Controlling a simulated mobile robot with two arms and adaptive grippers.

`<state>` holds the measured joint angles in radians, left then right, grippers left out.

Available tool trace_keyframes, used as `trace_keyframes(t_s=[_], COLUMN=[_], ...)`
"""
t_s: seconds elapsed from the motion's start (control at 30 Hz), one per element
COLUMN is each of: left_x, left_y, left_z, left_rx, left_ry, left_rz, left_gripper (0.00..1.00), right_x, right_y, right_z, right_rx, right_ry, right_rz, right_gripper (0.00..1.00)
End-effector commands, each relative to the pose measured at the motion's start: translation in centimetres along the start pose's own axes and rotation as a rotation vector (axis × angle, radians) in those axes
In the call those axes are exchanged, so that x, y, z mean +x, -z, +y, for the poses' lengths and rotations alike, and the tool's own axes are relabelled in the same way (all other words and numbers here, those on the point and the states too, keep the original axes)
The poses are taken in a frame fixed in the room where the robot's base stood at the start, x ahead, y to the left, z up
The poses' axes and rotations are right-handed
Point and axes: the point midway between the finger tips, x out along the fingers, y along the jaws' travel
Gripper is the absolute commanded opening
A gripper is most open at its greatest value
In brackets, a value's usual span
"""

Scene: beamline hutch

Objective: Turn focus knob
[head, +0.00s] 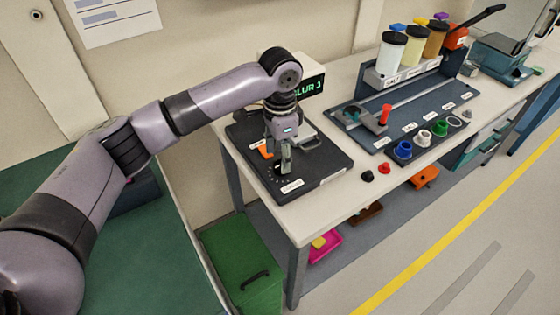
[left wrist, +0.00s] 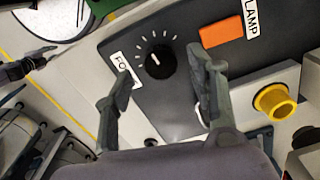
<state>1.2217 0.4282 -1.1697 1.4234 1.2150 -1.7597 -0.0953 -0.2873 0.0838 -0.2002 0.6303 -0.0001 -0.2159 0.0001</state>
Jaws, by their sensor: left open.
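The focus knob (left wrist: 160,62) is a round black knob with a white pointer mark and white tick marks around it, on a dark panel (left wrist: 190,105). A partly hidden label starting "FO" (left wrist: 126,69) is beside it. In the left wrist view my left gripper (left wrist: 158,82) is open, its fingertips on either side of the knob in the picture; I cannot tell whether they touch it. In the head view my left gripper (head: 286,165) points down over the dark base plate (head: 322,160) on the bench, and the knob is mostly hidden there. My right gripper is not seen.
An orange switch (left wrist: 222,29) labelled LAMP and a yellow ring-shaped part (left wrist: 274,102) are near the knob. A display box (head: 310,88) stands behind the arm. Black and red caps (head: 368,176) lie right of the plate. A rack of jars (head: 390,55) stands farther right.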

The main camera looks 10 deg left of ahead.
Motion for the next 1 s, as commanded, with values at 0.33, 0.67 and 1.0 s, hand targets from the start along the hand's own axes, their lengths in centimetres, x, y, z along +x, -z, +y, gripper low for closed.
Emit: trace_keyframes(t_s=[0.33,0.67,1.0], left_x=[3.5,3.6,3.6], left_y=[0.0,0.0,0.0], left_z=[0.0,0.0,0.0], left_rx=[0.000,0.000,0.000], left_ry=[0.001,0.001,0.001], left_rz=[0.000,0.000,0.000], left_gripper=[0.52,0.48,0.25], right_x=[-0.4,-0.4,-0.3], right_y=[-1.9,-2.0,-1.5], right_z=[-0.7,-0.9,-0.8], right_rx=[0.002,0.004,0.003], right_ry=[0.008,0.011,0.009], right_rz=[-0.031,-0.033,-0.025], right_gripper=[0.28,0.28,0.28])
